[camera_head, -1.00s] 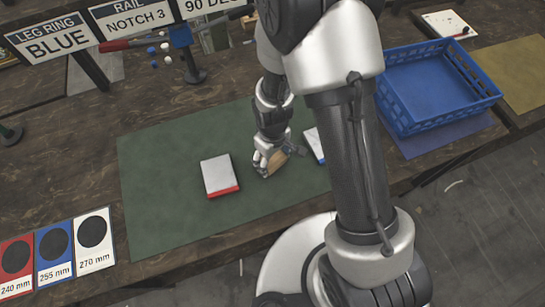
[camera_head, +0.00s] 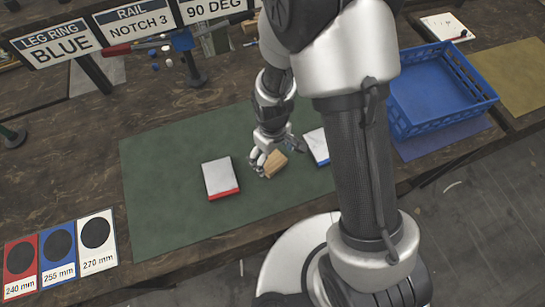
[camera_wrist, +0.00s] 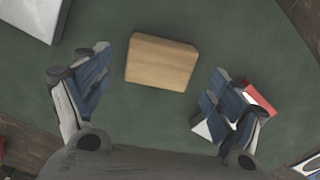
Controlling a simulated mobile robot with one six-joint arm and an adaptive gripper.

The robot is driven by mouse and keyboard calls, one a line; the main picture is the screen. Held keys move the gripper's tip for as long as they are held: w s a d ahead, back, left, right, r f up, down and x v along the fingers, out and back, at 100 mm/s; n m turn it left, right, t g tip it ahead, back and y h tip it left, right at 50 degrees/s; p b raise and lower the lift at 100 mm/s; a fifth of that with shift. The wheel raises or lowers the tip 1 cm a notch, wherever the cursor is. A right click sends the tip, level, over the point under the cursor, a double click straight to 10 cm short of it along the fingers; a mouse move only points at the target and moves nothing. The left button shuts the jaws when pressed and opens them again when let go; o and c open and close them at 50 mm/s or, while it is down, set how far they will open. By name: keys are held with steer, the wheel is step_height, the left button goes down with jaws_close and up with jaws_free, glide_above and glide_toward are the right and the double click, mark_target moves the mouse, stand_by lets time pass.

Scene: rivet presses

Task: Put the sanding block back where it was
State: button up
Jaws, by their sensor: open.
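The sanding block (camera_head: 275,164), a plain tan wooden block, lies on the green mat (camera_head: 160,213) between two white pads. It also shows in the wrist view (camera_wrist: 161,62), upper middle. My gripper (camera_head: 277,153) is open just above and behind the block. In the wrist view its blue-padded fingers stand wide apart on either side, and the block lies beyond them with green mat showing around it. The block appears free of both fingers.
A white pad with a red edge (camera_head: 220,178) lies left of the block, and a white pad with a blue edge (camera_head: 317,146) lies right, partly hidden by my arm. A blue crate (camera_head: 440,88) stands at right. Size cards (camera_head: 58,252) lie front left. The left mat is clear.

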step_height(320, 180, up, 8)
steer(key=r+p, duration=0.1)
steer(key=p, duration=0.1)
step_height(320, 180, up, 15)
steer(key=m+t, duration=0.2)
steer(key=m, duration=0.1)
glide_above(273, 160)
steer(key=s+d, duration=0.3)
steer(key=d, duration=0.2)
steer(key=s+d+r+m+t, duration=0.2)
steer(key=s+d+r+m, duration=0.2)
steer(key=s+r, duration=0.5)
steer(key=shift+s+d+r+m+t, duration=0.3)
steer(key=shift+s+d+m, duration=0.1)
steer(key=shift+s+d, duration=0.45)
